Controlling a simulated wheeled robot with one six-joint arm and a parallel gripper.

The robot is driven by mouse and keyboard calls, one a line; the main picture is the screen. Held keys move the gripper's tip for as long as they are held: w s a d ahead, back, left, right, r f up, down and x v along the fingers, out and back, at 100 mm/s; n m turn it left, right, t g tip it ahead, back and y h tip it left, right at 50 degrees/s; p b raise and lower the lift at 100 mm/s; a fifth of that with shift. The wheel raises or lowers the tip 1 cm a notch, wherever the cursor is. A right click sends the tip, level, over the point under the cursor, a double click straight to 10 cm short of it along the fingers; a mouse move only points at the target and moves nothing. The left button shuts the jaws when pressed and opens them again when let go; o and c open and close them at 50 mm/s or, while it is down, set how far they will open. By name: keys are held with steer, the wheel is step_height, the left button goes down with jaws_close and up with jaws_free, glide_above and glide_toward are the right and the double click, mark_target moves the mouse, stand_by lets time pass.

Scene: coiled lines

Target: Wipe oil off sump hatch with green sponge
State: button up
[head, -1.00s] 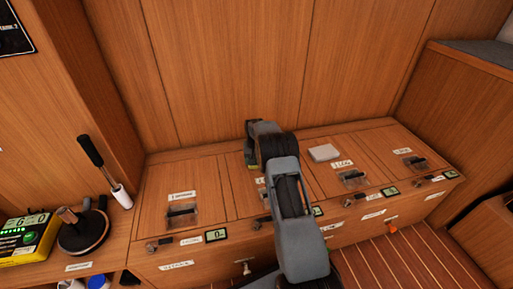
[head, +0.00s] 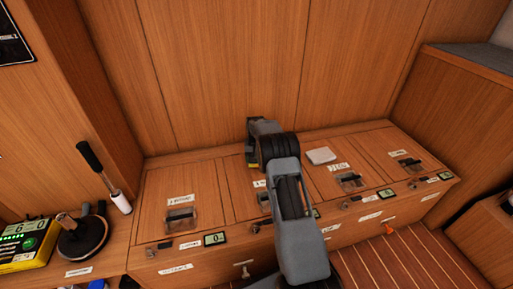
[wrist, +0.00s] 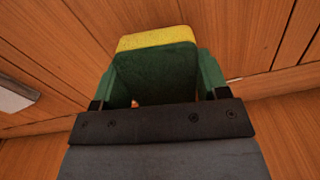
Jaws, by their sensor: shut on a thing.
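My gripper (wrist: 157,82) is shut on the green sponge (wrist: 155,62), which has a yellow face at its far end in the wrist view. In the head view my gripper (head: 252,152) is at the back of the bench, over or near the second hatch (head: 237,190) from the left. My arm hides part of that hatch. Whether the sponge touches the surface cannot be told. The hatch labels are too small to read, so I cannot tell which is the sump hatch. No oil shows clearly.
A pale flat pad (head: 321,155) lies on the hatch right of my arm. A black-handled tool (head: 104,177), a round black object (head: 83,237) and a yellow-green device (head: 27,243) stand at left.

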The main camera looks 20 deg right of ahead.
steer(key=shift+r+p, duration=1.6)
steer(key=shift+r, duration=0.95)
